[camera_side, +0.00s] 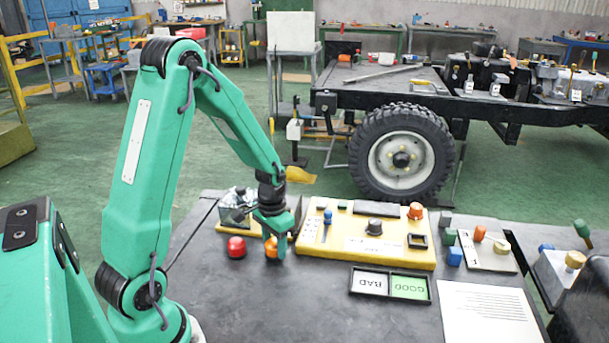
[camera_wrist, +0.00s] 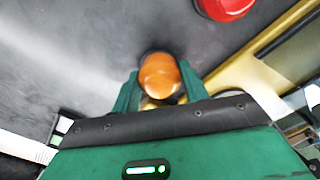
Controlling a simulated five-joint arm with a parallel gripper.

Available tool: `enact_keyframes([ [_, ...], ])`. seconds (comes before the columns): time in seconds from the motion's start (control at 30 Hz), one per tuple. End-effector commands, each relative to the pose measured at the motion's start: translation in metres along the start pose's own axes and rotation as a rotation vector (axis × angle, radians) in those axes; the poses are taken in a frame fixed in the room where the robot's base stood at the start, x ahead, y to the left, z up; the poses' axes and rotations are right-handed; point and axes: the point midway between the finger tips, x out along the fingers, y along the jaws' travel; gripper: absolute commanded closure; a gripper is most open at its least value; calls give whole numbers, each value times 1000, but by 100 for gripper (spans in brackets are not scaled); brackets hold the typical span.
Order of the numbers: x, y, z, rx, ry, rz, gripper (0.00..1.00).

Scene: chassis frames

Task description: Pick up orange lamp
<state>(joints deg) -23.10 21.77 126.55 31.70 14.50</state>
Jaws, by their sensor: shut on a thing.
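The orange lamp (camera_side: 271,248) is at the dark table's surface, left of the yellow panel, in the side view. In the wrist view the orange lamp (camera_wrist: 160,76) shows its domed top between the two green fingers. My gripper (camera_side: 272,238) points down over it, and it also shows in the wrist view (camera_wrist: 158,88). The gripper is shut on the orange lamp. The lamp's lower part is mostly hidden, and I cannot tell whether it still touches the table.
A red lamp (camera_side: 236,247) stands close by on the left. The yellow panel (camera_side: 400,255) with knobs is on the right. A tray marked BAD and GOOD (camera_side: 391,295) lies in front of it. The table's front left is clear.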

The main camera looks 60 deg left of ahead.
Motion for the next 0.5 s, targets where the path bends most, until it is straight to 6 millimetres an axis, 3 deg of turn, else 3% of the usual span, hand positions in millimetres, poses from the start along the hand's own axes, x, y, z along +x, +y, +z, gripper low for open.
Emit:
enact_keyframes([
  [0.27, -32, 0, -1, 0, 5, -1, 80],
  [0.5, -56, 40, 11, 7, 5, -1, 80],
])
